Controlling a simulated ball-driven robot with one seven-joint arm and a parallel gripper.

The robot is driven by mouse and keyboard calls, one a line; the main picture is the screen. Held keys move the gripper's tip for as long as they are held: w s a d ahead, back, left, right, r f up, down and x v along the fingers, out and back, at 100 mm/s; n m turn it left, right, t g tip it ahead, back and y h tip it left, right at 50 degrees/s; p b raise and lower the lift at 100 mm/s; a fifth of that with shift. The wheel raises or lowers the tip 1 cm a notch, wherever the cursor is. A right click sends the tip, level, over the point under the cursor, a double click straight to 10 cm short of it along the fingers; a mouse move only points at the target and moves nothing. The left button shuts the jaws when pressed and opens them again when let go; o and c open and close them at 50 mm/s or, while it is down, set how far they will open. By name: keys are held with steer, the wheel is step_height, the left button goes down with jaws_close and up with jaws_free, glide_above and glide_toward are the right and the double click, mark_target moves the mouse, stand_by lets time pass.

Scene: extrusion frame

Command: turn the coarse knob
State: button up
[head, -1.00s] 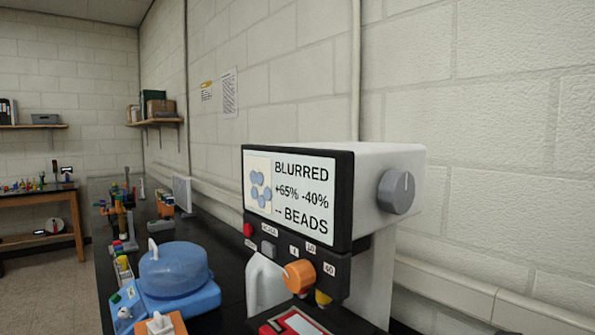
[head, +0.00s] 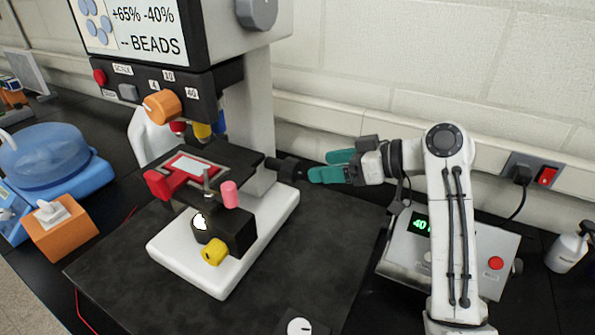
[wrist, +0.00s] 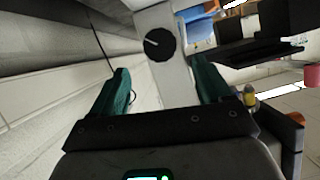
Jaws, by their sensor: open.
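A black round knob (head: 293,170) sticks out from the right side of the white microscope column, low near the stage; I take it for the coarse knob. In the wrist view the black knob (wrist: 158,44) faces me with a white line across its face. My gripper (head: 320,166) has teal fingers, open, just right of the knob and pointing at it. In the wrist view my gripper (wrist: 161,72) has its fingers apart to either side below the knob, with nothing between them. Whether either finger touches the knob is unclear.
The microscope screen (head: 140,30) reads "+65% -40% -- BEADS". A grey knob (head: 257,12), orange knob (head: 162,106) and yellow knob (head: 214,252) are on the microscope. The stage (head: 230,155) holds a red slide holder. A box with green digits (head: 400,255) stands right. The wall is close behind.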

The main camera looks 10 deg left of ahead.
mark_target(298, 168)
stand_by(0.5)
steer(key=p+x, duration=0.1)
steer(key=x, duration=0.8)
stand_by(0.5)
steer(key=c, duration=1)
steer(key=shift+o, duration=0.2)
